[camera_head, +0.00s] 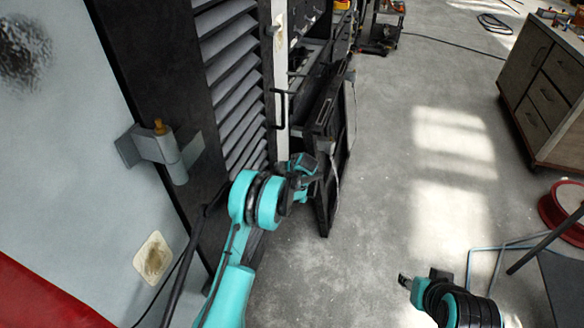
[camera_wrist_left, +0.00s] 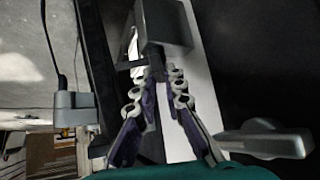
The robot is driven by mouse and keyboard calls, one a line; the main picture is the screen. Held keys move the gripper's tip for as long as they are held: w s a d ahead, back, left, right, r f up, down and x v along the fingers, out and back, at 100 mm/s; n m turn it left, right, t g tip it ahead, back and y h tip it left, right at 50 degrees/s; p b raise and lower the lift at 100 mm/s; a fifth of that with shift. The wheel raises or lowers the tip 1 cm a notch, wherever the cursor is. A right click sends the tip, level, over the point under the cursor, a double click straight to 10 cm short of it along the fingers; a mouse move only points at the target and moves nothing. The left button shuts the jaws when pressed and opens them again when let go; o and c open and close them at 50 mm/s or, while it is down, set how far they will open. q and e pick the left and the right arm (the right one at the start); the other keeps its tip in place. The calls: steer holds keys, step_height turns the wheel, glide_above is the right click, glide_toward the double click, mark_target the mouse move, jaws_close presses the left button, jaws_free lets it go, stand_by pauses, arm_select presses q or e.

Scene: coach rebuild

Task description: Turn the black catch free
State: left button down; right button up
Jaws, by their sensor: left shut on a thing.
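My left gripper (camera_head: 306,166) is at the edge of the slatted dark panel in the head view. In the left wrist view its two fingers (camera_wrist_left: 157,78) close on a small dark piece, which I take to be the black catch (camera_wrist_left: 157,66). A dark block (camera_wrist_left: 164,25) sits just beyond the fingertips, and a pale strip runs behind them. In the head view the gripper hides the catch. My right gripper (camera_head: 404,281) hangs over the floor at lower right, away from the panel; its fingers are too small to read.
A slatted panel (camera_head: 228,70) and a grey hinge (camera_head: 155,150) stand at left. A black bar handle (camera_head: 280,108) sits above my left gripper. A grey lever (camera_wrist_left: 265,140) is right of the fingers in the wrist view. A drawer cabinet (camera_head: 540,95) stands far right; the middle floor is clear.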

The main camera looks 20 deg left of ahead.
arm_select(q)
steer(key=shift+a+m+h, duration=0.1)
steer(key=shift+m+h, duration=0.4)
steer(key=shift+m, duration=0.3)
steer(key=shift+t, duration=0.3)
steer(key=c, duration=1.6)
jaws_free()
